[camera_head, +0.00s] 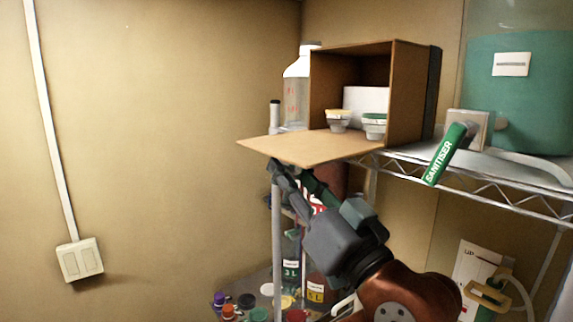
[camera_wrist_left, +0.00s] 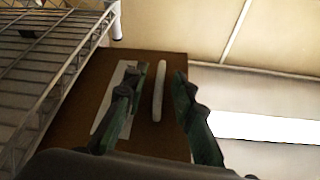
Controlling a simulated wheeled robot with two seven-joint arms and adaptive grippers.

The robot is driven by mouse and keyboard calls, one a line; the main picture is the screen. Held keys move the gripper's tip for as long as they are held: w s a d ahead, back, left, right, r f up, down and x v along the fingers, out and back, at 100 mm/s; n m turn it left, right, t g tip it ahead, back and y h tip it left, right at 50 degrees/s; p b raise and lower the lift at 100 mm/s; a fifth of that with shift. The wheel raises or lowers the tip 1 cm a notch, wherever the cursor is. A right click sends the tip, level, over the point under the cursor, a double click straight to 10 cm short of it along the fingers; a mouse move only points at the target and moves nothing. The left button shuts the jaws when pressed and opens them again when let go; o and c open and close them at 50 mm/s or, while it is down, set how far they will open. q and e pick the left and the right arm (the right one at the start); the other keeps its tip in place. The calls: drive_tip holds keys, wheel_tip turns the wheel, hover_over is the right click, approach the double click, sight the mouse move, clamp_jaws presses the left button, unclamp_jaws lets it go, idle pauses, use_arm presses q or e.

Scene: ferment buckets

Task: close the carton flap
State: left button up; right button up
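The brown carton (camera_head: 408,95) stands on the wire shelf with its open side facing left and forward. Its flap (camera_head: 300,148) is folded down, lying roughly level and jutting out past the shelf edge. My left gripper (camera_head: 291,172) is just below the flap, fingers pointing up toward its underside; I cannot tell if it touches. In the left wrist view, the gripper (camera_wrist_left: 157,103) is open with nothing between its fingers. The brown flap's underside (camera_wrist_left: 150,65) is beyond it, with pale strips on it. My right gripper is not in view.
Small lidded cups (camera_head: 339,121) stand inside the carton. A clear bottle (camera_head: 296,90) is behind it at left. A green sanitiser tube (camera_head: 445,154) hangs at the front of the wire shelf (camera_head: 500,185). Bottles and jars fill the lower shelf. Space left of the flap is clear.

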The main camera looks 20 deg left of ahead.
use_arm(q)
drive_tip(key=shift+w+a+r, duration=0.2)
drive_tip(key=shift+w+a, duration=0.15)
clamp_jaws()
idle(0.6)
